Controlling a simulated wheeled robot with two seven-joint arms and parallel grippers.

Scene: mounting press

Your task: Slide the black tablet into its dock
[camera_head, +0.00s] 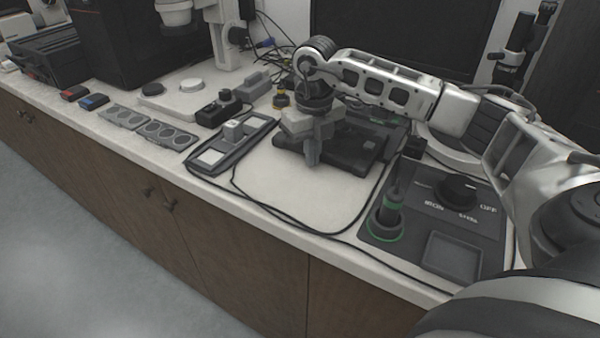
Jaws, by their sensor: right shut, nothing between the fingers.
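My right gripper (312,152) points down over the middle of the bench, with its fingers shut and nothing held. Just behind and right of its fingertips lies a flat dark slab (352,154), which looks like the black tablet. A dark, raised frame-like piece (392,137) adjoins the slab on the right and looks like the dock. The gripper and wrist hide part of the slab, so I cannot tell how far the slab is inside the dock or whether the fingers touch it. My left gripper is out of view.
A control box with a knob (459,190) and a green-ringed post (385,222) stands at right. A black cable (300,228) loops along the front edge. Bare bench (290,195) lies between them.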

